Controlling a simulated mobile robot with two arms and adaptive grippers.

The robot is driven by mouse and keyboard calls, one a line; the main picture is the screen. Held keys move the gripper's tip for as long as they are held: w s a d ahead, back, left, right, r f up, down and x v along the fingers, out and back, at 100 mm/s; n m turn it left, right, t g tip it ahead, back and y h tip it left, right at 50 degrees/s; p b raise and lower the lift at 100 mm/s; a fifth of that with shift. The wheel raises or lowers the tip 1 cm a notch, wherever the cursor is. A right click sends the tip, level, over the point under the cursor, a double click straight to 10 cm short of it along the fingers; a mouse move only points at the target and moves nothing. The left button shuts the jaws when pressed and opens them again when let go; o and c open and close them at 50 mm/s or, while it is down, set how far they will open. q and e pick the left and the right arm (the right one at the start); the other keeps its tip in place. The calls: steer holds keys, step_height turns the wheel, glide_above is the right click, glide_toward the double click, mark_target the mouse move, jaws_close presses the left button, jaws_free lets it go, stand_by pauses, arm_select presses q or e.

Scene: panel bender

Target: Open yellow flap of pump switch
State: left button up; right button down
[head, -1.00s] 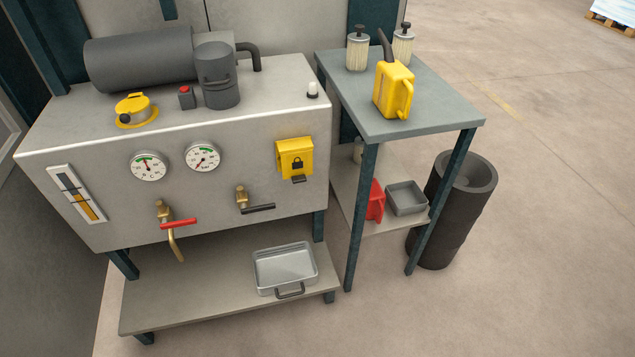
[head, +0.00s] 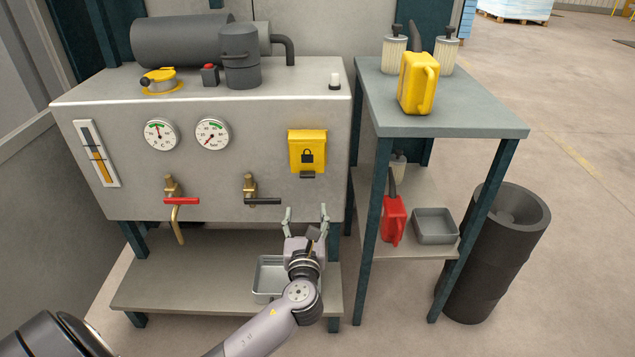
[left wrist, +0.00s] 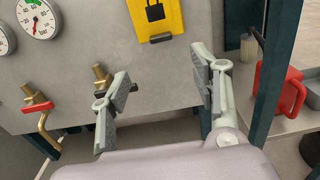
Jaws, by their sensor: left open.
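The yellow flap (head: 307,148) with a black padlock symbol is closed on the front of the grey machine (head: 240,190), at its right side. A dark tab (head: 307,174) shows at its lower edge. The flap also shows at the top of the left wrist view (left wrist: 155,20), partly cut off. My left gripper (head: 306,215) is open and empty, below the flap and apart from it. In the left wrist view the gripper's fingers (left wrist: 160,92) are spread, with the flap above the gap between them. The switch behind the flap is hidden. My right gripper is not in view.
A valve with a black lever (head: 262,201) and one with a red lever (head: 180,201) stick out left of my gripper. A metal tray (head: 268,278) lies on the lower shelf. A side table (head: 450,122) stands to the right.

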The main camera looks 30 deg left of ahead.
arm_select(q)
steer(key=b, duration=0.1)
glide_toward(307, 176)
steer(key=w, duration=0.1)
steer(key=b+x, duration=0.1)
steer(key=x, duration=0.7)
steer(key=shift+s+a+f+b, duration=0.1)
steer(key=shift+s+a+b, duration=0.1)
steer(key=shift+b, duration=0.2)
steer(key=shift+w+a, duration=0.2)
steer(key=shift+w, duration=0.2)
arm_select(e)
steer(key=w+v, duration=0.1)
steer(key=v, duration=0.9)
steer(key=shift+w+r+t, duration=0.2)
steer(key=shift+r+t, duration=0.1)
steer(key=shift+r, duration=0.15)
arm_select(q)
steer(key=shift+c, duration=0.4)
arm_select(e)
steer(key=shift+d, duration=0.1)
arm_select(q)
jaws_close()
